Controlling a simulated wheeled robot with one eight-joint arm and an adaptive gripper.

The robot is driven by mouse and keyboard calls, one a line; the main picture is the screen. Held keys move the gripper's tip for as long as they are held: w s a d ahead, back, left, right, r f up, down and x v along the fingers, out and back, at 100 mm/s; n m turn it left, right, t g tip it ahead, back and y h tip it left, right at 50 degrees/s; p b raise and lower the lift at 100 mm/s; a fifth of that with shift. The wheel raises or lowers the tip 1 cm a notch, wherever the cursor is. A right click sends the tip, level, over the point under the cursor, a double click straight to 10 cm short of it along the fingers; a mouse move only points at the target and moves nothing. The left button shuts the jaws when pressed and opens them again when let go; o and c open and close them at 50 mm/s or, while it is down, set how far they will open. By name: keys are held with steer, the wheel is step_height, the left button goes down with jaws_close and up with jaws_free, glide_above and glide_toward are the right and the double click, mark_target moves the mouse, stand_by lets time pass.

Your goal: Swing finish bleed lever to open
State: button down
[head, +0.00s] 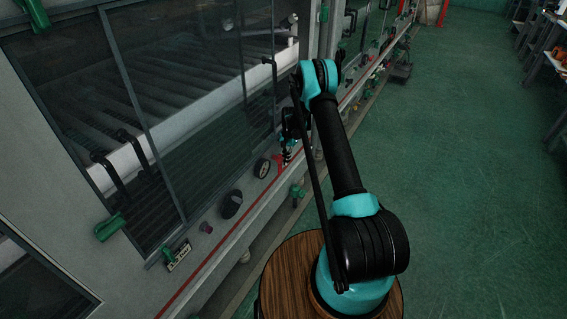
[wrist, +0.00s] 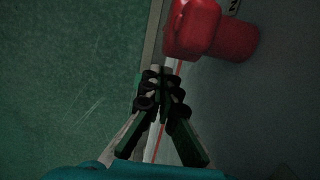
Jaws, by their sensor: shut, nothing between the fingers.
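A red part with a blocky end and a rounded body (wrist: 205,30) is at the top of the wrist view, on the grey machine panel. It looks like the finish bleed lever, but its label (wrist: 233,6) is cut off. In the head view a bit of red (head: 279,162) shows beside my gripper (head: 287,157), mostly hidden. In the wrist view my gripper (wrist: 162,80) is shut and empty. Its tips lie just below and left of the red part in the picture. I cannot tell whether they touch it.
The machine's grey lower panel carries a round gauge (head: 262,168), a dark knob (head: 231,204) and a green-handled valve (head: 297,192). Sliding glass doors (head: 200,90) with black handles stand above. Green floor (head: 470,170) to the right is open. Benches (head: 545,70) line the far right.

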step_height(320, 180, up, 9)
steer(key=w+d, duration=0.2)
steer(key=w, duration=0.1)
steer(key=s+d+r+n+t, duration=0.2)
steer(key=s+r, duration=0.7)
steer(key=r, duration=0.5)
steer(key=s+d+r+n, duration=0.2)
steer(key=s+r, duration=0.6)
steer(key=s, duration=0.4)
steer(key=s+d+n+t, duration=0.1)
steer(key=s, duration=1.2)
steer(key=s+d+f+n+t+h, duration=0.1)
steer(key=s+n+t, duration=0.1)
steer(key=s, duration=1)
steer(key=shift+s+f+t, duration=0.25)
steer(key=shift+s+t, duration=0.05)
steer(key=shift+s, duration=0.1)
